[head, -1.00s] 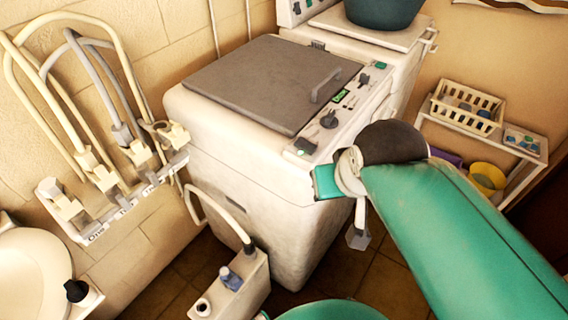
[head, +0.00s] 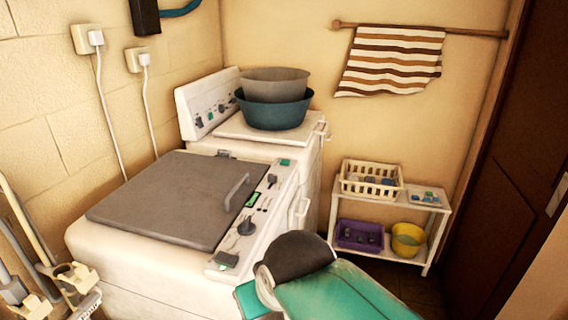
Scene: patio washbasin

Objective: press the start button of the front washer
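The front washer (head: 95,247) is a white top-loader with a closed grey lid (head: 165,200) and a handle. Its control strip (head: 262,205) runs along the right side of the top, with a dark knob (head: 246,228), a green display (head: 253,200) and small switches. A dark green button (head: 227,260) sits at the near end, and a small green piece (head: 285,162) at the far end. No label is readable, so I cannot tell which is the start button. My teal arm passes in front of the washer's near right corner. My gripper is out of view.
A second washer (head: 262,150) stands behind, with a teal basin (head: 272,112) and a grey bowl (head: 275,82) on it. At right are a white shelf (head: 430,207) with a basket (head: 371,188), and a dark door (head: 500,170).

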